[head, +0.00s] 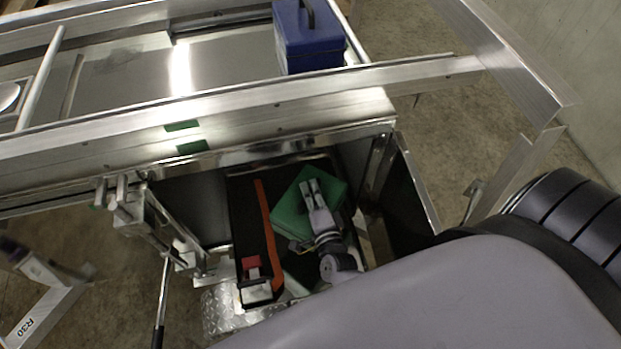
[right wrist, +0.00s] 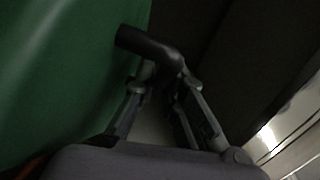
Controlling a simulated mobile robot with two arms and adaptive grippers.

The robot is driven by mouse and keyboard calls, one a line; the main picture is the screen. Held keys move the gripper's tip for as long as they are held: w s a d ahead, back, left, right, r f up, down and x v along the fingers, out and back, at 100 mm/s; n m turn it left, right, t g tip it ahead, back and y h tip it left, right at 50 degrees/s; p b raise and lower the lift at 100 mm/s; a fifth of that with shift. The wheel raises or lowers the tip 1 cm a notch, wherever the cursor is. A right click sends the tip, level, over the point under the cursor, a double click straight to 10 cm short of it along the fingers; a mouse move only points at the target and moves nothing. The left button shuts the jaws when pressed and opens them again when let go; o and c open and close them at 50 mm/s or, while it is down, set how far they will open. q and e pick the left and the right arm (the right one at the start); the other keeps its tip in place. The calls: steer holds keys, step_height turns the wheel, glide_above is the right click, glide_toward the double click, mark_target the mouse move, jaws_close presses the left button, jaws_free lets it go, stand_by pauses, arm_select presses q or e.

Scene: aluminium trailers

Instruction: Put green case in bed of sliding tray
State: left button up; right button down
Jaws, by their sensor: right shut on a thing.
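My right gripper (head: 312,188) is over the case. In the right wrist view the case (right wrist: 60,75) fills the left side. Its black handle (right wrist: 150,44) sits between the fingers of my right gripper (right wrist: 160,80), which is shut on it. The head view does not show clearly whether the case rests fully on the tray floor. My left gripper is not in view.
Compartment walls stand close on both sides. A blue case (head: 308,40) stands on the trailer deck above. A metal bracket and lever (head: 162,300) are at the left.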

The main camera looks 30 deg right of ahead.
steer(key=f+b, duration=0.1)
steer(key=f, duration=0.1)
steer(key=f+b, duration=0.1)
steer(key=f, duration=0.1)
steer(key=shift+w+d+f+b, duration=0.1)
steer(key=shift+w+f+b, duration=0.1)
steer(key=shift+b, duration=0.2)
step_height(320, 180, down, 7)
steer(key=b, duration=0.6)
steer(key=shift+b, duration=0.4)
steer(key=shift+f+b, duration=0.5)
steer(key=shift+f, duration=0.05)
arm_select(q)
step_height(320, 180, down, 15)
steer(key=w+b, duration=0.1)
steer(key=b, duration=0.2)
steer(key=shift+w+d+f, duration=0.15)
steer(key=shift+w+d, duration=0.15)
arm_select(e)
step_height(320, 180, down, 4)
steer(key=shift+r, duration=0.2)
steer(key=shift+f+b, duration=0.2)
steer(key=shift+b, duration=0.15)
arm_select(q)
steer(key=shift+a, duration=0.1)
arm_select(e)
steer(key=c, duration=1.7)
jaws_free()
steer(key=shift+s, duration=0.1)
